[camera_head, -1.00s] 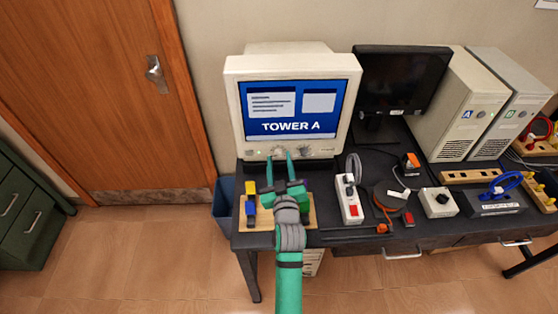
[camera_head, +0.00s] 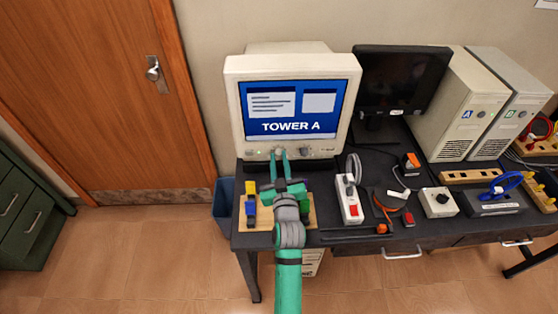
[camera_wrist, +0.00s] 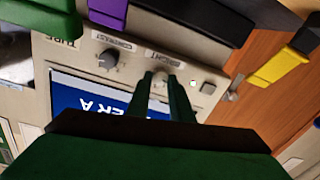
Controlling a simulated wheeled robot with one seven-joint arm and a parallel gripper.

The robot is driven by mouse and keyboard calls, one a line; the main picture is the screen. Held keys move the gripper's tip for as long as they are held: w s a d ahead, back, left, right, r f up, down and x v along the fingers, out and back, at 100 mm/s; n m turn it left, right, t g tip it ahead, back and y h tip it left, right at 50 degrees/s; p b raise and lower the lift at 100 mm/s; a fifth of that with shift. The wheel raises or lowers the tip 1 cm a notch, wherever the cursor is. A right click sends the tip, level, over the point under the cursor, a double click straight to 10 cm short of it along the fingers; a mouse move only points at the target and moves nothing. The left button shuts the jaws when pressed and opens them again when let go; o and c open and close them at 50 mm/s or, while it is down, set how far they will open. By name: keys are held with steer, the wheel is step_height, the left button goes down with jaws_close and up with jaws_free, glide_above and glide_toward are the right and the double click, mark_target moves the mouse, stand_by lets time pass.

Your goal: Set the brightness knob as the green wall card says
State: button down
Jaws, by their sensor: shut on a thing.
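The brightness knob (camera_wrist: 160,77) is a small grey knob under a BRIGHT label on the beige monitor's front panel. The monitor (camera_head: 235,110) shows TOWER A on a blue screen. My gripper (camera_wrist: 162,79) has its two green fingers close on either side of the knob, shut on it. In the head view my gripper (camera_head: 279,152) reaches the panel under the screen. The fingers hide most of the knob, so I cannot read its setting. No green wall card can be made out.
A contrast knob (camera_wrist: 108,58) sits close beside on the same panel. A wooden board with coloured blocks (camera_head: 250,208) lies below my gripper. A power strip (camera_head: 350,205), a black monitor (camera_head: 400,80) and two towers (camera_head: 460,105) stand to the right.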

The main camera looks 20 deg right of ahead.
steer(key=m, duration=0.3)
steer(key=shift+m, duration=2)
steer(key=shift+f, duration=0.1)
steer(key=c, duration=1.6)
jaws_free()
steer(key=shift+o, duration=0.2)
steer(key=v, duration=1.1)
steer(key=shift+f, duration=0.15)
